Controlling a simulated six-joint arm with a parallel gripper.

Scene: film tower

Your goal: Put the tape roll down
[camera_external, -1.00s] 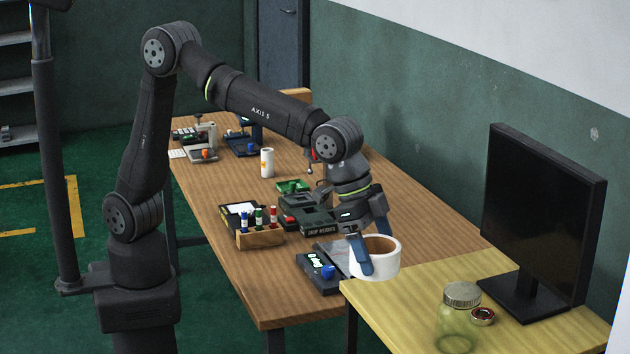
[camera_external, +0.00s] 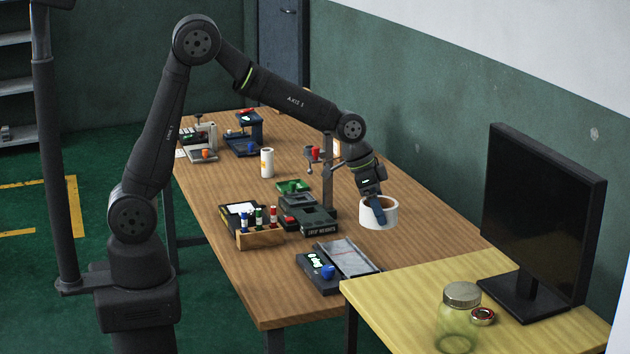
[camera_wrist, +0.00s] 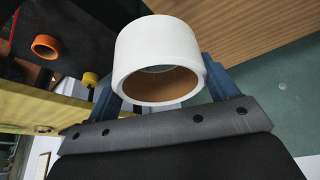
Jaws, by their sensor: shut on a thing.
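The tape roll (camera_external: 391,216) is white outside with a brown core. My gripper (camera_external: 378,210) is shut on it, with a blue finger showing on its near side. In the external view the roll appears over the right part of the brown table (camera_external: 420,222), right of the metal stand; I cannot tell whether it touches the tabletop. In the wrist view the tape roll (camera_wrist: 158,50) sits between the two blue fingers (camera_wrist: 160,90), its open end facing the camera.
A yellow table (camera_external: 400,300) in front holds a monitor (camera_external: 540,215) and a jar (camera_external: 460,315).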

